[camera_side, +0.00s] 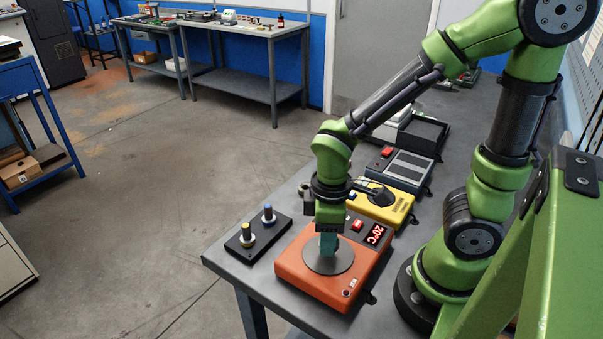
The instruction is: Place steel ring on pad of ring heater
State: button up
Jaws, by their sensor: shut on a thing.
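The ring heater is an orange box (312,288) at the front of the bench, with a red 20°C display and a round grey pad (340,268) on top. My gripper (328,250) points straight down over the pad, its teal fingertips at or just above the pad's surface; I cannot tell if they touch. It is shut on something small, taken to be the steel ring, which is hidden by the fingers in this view.
A black stand (248,255) with a yellow-topped and a blue-topped peg stands left of the heater. A yellow device (388,212), a grey device with a red button (405,168) and a black tray (420,140) stand behind. The bench's left edge is near the stand.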

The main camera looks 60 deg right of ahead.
jog(key=shift+f, duration=1)
jog(key=shift+f, duration=0.1)
jog(key=o, duration=1.1)
notch_tip(320, 180, up, 19)
jog(key=w+d+m+t+y, duration=0.1)
jog(key=d+m+t+y, duration=0.1)
jog(key=m+t, duration=0.5)
jog(key=m, duration=0.3)
jog(key=shift+w+d, duration=0.2)
jog(key=shift+w, duration=0.05)
jog(key=shift+f, duration=0.1)
